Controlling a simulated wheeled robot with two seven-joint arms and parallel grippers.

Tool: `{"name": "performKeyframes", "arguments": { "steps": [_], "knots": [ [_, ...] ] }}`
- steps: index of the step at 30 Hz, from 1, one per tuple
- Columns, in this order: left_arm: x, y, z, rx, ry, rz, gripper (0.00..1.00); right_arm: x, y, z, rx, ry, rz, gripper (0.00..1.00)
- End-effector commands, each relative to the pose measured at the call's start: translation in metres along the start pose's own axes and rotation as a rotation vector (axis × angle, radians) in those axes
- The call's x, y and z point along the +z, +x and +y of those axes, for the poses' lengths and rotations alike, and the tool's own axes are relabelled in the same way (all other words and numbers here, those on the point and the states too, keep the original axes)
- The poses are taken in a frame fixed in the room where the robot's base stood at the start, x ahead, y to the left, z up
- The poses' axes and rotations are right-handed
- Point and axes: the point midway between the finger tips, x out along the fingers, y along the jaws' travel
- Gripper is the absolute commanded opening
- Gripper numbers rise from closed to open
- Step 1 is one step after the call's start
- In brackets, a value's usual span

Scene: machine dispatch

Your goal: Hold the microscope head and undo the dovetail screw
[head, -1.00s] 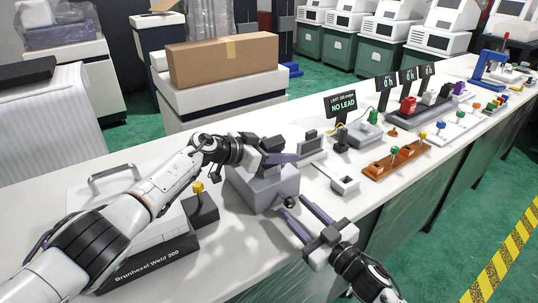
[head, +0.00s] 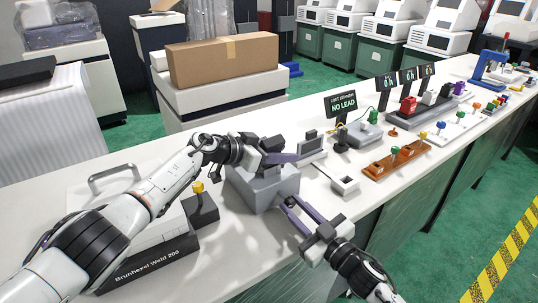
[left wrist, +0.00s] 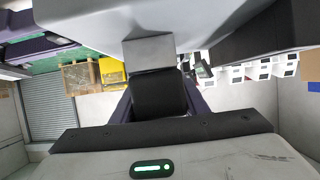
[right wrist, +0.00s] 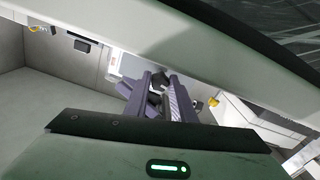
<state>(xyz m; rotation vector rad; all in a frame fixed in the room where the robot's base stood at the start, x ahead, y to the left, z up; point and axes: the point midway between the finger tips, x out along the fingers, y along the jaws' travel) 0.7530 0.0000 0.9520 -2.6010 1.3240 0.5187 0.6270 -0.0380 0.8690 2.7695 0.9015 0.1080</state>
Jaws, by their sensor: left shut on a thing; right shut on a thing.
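The microscope head shows as a blocky grey body (head: 266,188) on the white bench, beside the black-fronted welding unit. My left gripper (head: 277,158) is at its top, shut on it; its arm and dark hand hide part of the top. In the left wrist view a black block of the head (left wrist: 158,95) sits between the fingers, under a grey surface. My right gripper (head: 289,203) reaches in from the front, its purple fingers shut on the dovetail screw, mostly hidden in the head view. The screw shows as a dark knob (right wrist: 160,82) between the fingers in the right wrist view.
The welding unit (head: 150,262) stands left of the body. A small open-topped white box (head: 345,186), a grey device (head: 312,150) and an orange-brown rack (head: 393,163) are to the right. A "NO LEAD" sign (head: 341,104) stands behind. The bench's front edge is close to my right gripper.

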Motion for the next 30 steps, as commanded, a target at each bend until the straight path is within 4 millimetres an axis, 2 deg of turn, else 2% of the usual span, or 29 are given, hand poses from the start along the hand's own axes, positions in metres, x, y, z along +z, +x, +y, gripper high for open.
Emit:
{"name": "performKeyframes", "arguments": {
  "steps": [7,18,25,30],
  "knots": [
    [-0.0029,-0.0011,-0.0014,-0.002,-0.001,0.004,0.09,0.0008,-0.0004,0.0013,0.002,-0.344,-0.003,0.05],
    [-0.0027,-0.0008,-0.0008,-0.001,-0.001,0.004,0.09,0.0012,-0.0006,0.0018,0.002,-0.410,-0.004,0.05],
    [-0.0026,-0.0007,-0.0004,0.000,-0.001,0.004,0.09,0.0009,-0.0006,0.0021,0.002,-0.732,-0.004,0.05],
    [-0.0025,-0.0003,0.0002,0.001,-0.001,0.003,0.08,0.0007,-0.0005,0.0020,0.001,-0.825,-0.004,0.05]
  ]
}}
